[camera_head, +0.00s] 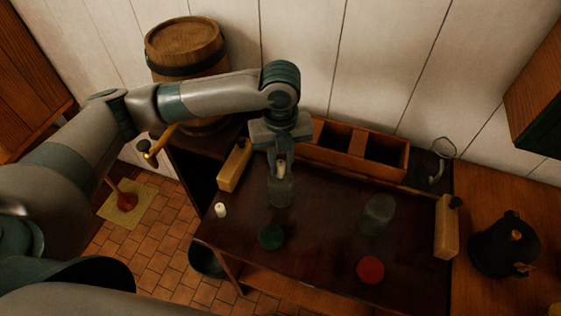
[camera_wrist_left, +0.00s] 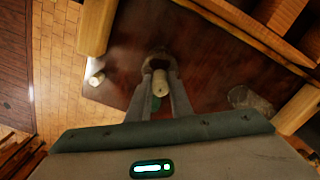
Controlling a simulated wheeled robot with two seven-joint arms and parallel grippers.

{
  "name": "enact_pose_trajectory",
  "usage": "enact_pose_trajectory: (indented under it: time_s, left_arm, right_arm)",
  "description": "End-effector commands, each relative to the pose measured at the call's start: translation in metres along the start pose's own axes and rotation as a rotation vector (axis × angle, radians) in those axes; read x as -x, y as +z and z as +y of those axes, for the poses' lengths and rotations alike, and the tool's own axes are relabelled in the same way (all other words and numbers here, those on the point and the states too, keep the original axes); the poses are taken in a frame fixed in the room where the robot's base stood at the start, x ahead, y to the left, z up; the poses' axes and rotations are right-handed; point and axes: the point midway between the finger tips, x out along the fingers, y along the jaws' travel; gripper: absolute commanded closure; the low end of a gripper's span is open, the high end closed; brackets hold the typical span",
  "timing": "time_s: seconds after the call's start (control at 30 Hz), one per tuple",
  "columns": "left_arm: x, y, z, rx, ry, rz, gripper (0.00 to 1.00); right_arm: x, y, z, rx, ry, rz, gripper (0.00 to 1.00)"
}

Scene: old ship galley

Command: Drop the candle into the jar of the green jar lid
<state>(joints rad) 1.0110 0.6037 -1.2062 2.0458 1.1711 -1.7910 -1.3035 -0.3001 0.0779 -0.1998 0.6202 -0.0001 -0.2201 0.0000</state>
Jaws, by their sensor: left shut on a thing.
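My left gripper (camera_head: 281,160) is shut on a pale candle (camera_head: 281,168), held upright just over the mouth of a clear glass jar (camera_head: 281,192). The held candle also shows between the fingers in the left wrist view (camera_wrist_left: 160,83), with the jar's rim (camera_wrist_left: 158,60) partly behind them. The green lid (camera_head: 271,237) lies on the dark table in front of this jar. A second glass jar (camera_head: 378,214) stands to the right, with a red lid (camera_head: 370,270) in front. Another short candle (camera_head: 220,210) stands near the table's left edge. My right gripper is out of view.
A wooden divided box (camera_head: 357,150) lines the back of the table (camera_head: 320,240). Tan bottles stand at left (camera_head: 235,166) and right (camera_head: 446,228). A dark kettle (camera_head: 505,243) is on the right counter, a barrel (camera_head: 185,48) behind. Table between the jars is clear.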

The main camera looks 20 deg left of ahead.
Motion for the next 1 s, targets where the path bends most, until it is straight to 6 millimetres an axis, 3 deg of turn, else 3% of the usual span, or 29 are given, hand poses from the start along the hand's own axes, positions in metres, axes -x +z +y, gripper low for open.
enact_pose_trajectory:
  time_s: [0.6,0.63,0.7,1.0]
  left_arm:
    - [-0.0001,0.0000,0.0001,0.000,0.000,0.000,1.00]
    - [0.0000,0.0001,0.0001,0.000,0.000,0.000,0.76]
    - [0.0000,0.0001,0.0001,0.000,0.000,0.000,0.60]
    - [0.0003,0.0002,0.0000,0.000,0.000,0.000,0.59]
  right_arm:
    - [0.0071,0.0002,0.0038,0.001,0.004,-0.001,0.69]
    - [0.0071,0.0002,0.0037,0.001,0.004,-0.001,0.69]
    - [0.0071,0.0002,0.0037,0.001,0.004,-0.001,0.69]
    - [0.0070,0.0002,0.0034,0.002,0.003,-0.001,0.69]
